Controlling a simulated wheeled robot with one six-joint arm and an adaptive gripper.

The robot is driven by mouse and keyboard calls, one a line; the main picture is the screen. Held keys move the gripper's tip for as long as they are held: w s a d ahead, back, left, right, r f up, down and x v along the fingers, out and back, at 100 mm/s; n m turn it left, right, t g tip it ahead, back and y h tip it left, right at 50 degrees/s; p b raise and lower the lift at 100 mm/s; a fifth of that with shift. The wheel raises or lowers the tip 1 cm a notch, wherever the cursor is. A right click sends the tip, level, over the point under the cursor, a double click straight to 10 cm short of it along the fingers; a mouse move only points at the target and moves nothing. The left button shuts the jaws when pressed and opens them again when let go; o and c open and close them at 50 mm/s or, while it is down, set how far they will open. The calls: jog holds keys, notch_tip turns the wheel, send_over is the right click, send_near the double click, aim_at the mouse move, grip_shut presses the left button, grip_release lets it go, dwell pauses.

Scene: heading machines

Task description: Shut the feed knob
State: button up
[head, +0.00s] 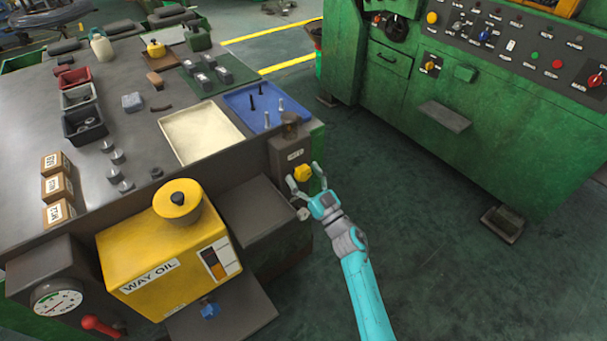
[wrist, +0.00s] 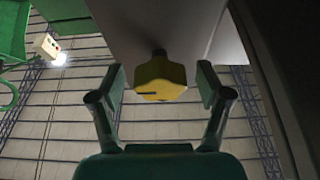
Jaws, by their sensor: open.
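The yellow knob (head: 302,173) sits on the front of a grey box (head: 289,152) at the corner of the bench; a label above it is too small to read surely. My gripper (head: 306,178) is open around the knob. In the wrist view my gripper (wrist: 161,85) has one finger on each side of it, with a visible gap at both sides. The knob's far side is hidden.
A yellow way oil tank (head: 130,245) with a blue knob (head: 209,309) stands left of the grey box. A gauge (head: 57,299) and red lever (head: 100,326) are at lower left. A green machine (head: 460,150) stands right, with clear floor (head: 400,210) between.

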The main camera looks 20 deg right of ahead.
jog(key=shift+w, duration=0.1)
jog(key=c, duration=1.2)
jog(key=shift+n, duration=0.3)
jog(key=n+y, duration=0.1)
jog(key=n, duration=0.1)
jog(key=n+g+y, duration=0.1)
jog(key=n, duration=0.2)
jog(key=shift+d+r+y, duration=0.1)
jog(key=shift+y, duration=0.3)
jog(key=n+g+y, duration=0.1)
jog(key=n, duration=0.2)
jog(key=n+g+y, duration=0.1)
jog(key=n+g, duration=0.1)
jog(key=n, duration=0.2)
jog(key=shift+n, duration=0.3)
jog(key=n+g, duration=0.1)
jog(key=n, duration=0.1)
jog(key=n+g, duration=0.1)
jog(key=n, duration=0.2)
jog(key=shift+r+y, duration=0.1)
jog(key=shift+y, duration=0.2)
jog(key=shift+n+g, duration=0.9)
jog(key=shift+n, duration=1.3)
